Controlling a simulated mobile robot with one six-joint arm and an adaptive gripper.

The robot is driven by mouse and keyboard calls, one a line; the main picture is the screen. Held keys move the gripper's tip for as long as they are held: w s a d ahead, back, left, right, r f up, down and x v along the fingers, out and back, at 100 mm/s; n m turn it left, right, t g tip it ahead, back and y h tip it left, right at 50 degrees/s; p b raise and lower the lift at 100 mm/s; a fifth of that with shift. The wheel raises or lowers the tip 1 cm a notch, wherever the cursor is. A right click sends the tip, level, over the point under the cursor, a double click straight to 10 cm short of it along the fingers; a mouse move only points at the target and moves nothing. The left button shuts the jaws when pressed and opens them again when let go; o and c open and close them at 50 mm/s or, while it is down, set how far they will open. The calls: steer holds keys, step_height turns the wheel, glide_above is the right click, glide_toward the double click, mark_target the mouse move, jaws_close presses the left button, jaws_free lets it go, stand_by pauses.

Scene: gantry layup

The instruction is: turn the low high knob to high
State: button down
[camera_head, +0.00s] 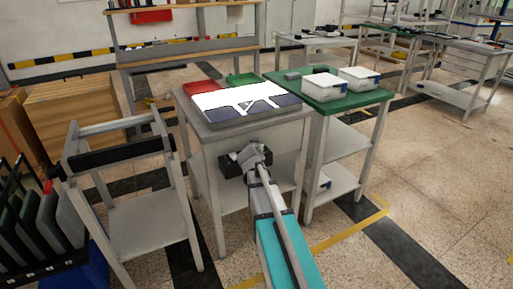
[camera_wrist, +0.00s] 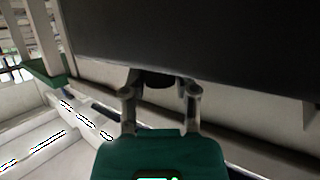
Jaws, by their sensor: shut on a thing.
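A dark control box (camera_head: 232,168) is mounted under the front edge of the grey table (camera_head: 205,128) in the head view. My gripper (camera_head: 246,155) is at the front of this box and partly hides it. In the wrist view, the dark panel (camera_wrist: 200,45) fills the upper part. A round black knob (camera_wrist: 157,81) sits at its lower edge, between the two fingers of my gripper (camera_wrist: 160,84). The gripper is shut on the knob. The low and high markings and the knob's pointer cannot be made out.
White and dark sheet pieces (camera_head: 240,98) lie on the grey table. A green-topped table (camera_head: 345,100) with white boxes stands close on its right. A grey rack (camera_head: 125,155) stands to the left. Open floor (camera_head: 440,175) lies to the right.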

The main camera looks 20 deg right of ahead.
steer(key=shift+m+g+h, duration=0.9)
steer(key=shift+m+h, duration=0.1)
steer(key=shift+m, duration=0.1)
steer(key=shift+c, duration=1.9)
jaws_free()
steer(key=shift+f, duration=0.1)
steer(key=shift+n+t+y, duration=0.5)
steer(key=shift+n+t, duration=0.1)
steer(key=shift+n+y, duration=0.5)
steer(key=shift+y, duration=0.1)
steer(key=shift+n+t+y, duration=0.7)
steer(key=shift+n+t, duration=0.1)
steer(key=shift+n+t+y, duration=0.5)
steer(key=shift+n+y, duration=1.6)
steer(key=shift+y, duration=0.3)
steer(key=shift+d+n+y, duration=0.1)
steer(key=shift+n+y, duration=0.4)
steer(key=shift+y, duration=0.1)
